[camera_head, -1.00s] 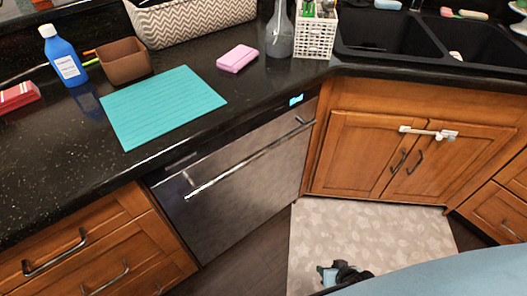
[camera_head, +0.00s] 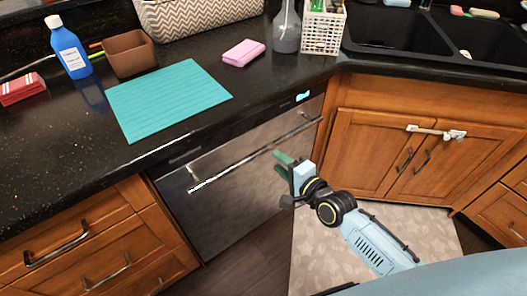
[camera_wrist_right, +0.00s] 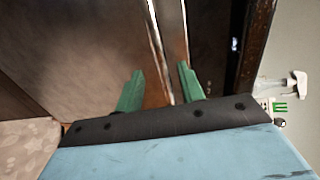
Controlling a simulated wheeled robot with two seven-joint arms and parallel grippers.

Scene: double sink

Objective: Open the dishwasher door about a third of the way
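The dishwasher door (camera_head: 235,210) is a brushed steel panel under the black counter, and it looks shut. My right gripper (camera_head: 279,162) has green fingers spread apart with nothing held. It is in front of the right part of the door, close to the handle. In the right wrist view the fingers (camera_wrist_right: 160,74) point at the door, with the bright handle strip (camera_wrist_right: 170,40) appearing between them. I cannot tell whether they touch. My left gripper is not in view.
Wooden drawers (camera_head: 90,250) flank the door on the left, and the sink cabinet (camera_head: 380,150) with a white latch (camera_head: 436,132) stands at the right. A patterned mat (camera_head: 430,225) covers the floor. A teal mat (camera_head: 168,98) lies on the counter above.

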